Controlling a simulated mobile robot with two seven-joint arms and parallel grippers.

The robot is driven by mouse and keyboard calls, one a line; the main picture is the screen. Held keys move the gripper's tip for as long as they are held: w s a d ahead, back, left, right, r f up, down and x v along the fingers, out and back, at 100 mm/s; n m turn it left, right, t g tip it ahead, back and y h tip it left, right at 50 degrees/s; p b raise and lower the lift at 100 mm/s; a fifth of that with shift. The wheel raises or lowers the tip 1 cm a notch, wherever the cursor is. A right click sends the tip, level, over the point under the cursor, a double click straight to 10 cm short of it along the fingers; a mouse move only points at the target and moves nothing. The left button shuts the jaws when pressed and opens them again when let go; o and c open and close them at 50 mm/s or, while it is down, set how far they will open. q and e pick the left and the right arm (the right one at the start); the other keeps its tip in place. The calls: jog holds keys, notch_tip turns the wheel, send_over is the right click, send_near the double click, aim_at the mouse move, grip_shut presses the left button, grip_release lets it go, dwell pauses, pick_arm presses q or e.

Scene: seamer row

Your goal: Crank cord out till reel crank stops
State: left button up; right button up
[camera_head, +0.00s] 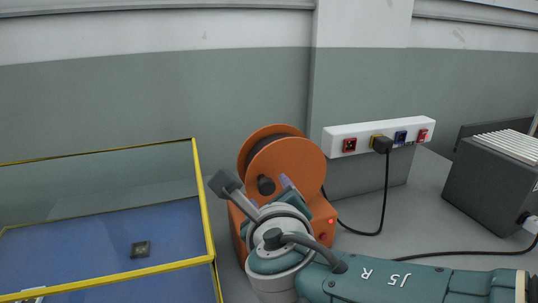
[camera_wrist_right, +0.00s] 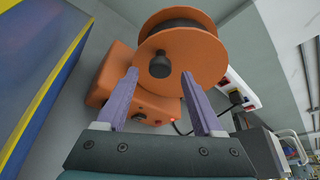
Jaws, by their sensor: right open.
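The orange cord reel (camera_head: 310,160) stands on the grey bench against the wall, with dark cord wound between its two round flanges. A dark crank knob (camera_head: 266,185) sticks out from the near flange. In the right wrist view the knob (camera_wrist_right: 160,66) appears between the two fingers, beyond or level with their tips; I cannot tell which. My right gripper (camera_head: 272,190) is open, its purple fingers pointing at the reel; its wrist hides part of the reel's base. In the wrist view the gripper (camera_wrist_right: 160,80) shows no contact with the knob. My left gripper is out of view.
A white power strip (camera_head: 365,131) with a black plug (camera_head: 382,145) is behind, its black cable hanging beside the reel. A dark grey box (camera_head: 490,180) stands at right. A yellow-framed blue enclosure (camera_head: 205,215) is close on the left, with a small dark block (camera_head: 141,249) inside.

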jog(key=p+v, duration=0.4)
jog(key=v, duration=0.3)
jog(key=shift+s+r, duration=0.2)
jog(key=shift+s, duration=0.2)
jog(key=shift+c, duration=0.3)
